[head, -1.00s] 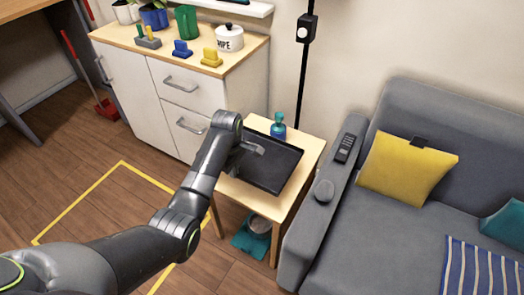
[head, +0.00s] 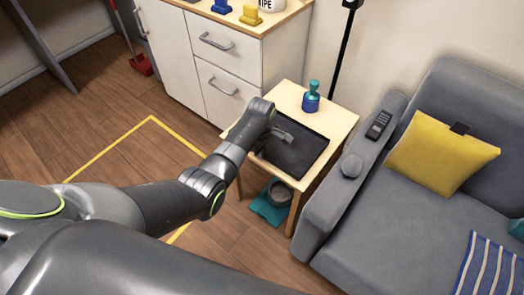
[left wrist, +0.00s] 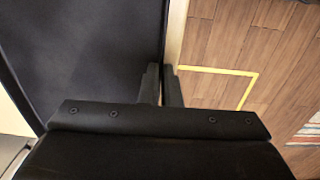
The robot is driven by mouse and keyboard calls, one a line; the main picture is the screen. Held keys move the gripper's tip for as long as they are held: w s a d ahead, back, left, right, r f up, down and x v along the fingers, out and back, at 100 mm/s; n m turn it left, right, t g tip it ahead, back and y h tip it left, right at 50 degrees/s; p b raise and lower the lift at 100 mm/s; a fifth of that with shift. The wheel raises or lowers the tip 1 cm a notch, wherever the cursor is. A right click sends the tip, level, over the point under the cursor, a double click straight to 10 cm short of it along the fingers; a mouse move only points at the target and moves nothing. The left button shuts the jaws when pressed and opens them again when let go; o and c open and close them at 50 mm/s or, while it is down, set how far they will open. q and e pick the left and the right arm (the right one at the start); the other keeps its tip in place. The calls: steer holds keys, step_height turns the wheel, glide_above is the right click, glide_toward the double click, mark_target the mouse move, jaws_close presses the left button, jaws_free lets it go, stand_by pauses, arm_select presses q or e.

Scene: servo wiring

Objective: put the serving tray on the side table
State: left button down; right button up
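The serving tray (head: 300,152) is a dark flat rectangle over the pale wooden side table (head: 338,118). It looks level and inside the table's outline; I cannot tell whether its whole underside touches the top. In the left wrist view the dark tray (left wrist: 90,50) fills the left side, with a thin strip of pale table (left wrist: 177,30) beside its edge. My left gripper (head: 285,136) is at the tray's left side. Its two fingers (left wrist: 162,88) are close together with the tray's edge between them. My right gripper is not in view.
A blue-teal bottle (head: 311,98) stands on the table behind the tray. A grey sofa (head: 400,205) with a remote (head: 379,125) on its armrest is close on the right. A white cabinet (head: 205,60) stands behind left. A bowl (head: 279,193) sits low beneath the table.

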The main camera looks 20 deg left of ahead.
arm_select(q)
steer(key=shift+w, duration=0.1)
steer(key=c, duration=2)
jaws_free()
steer(key=shift+f, duration=0.1)
steer(key=o, duration=0.4)
steer(key=shift+c, duration=0.2)
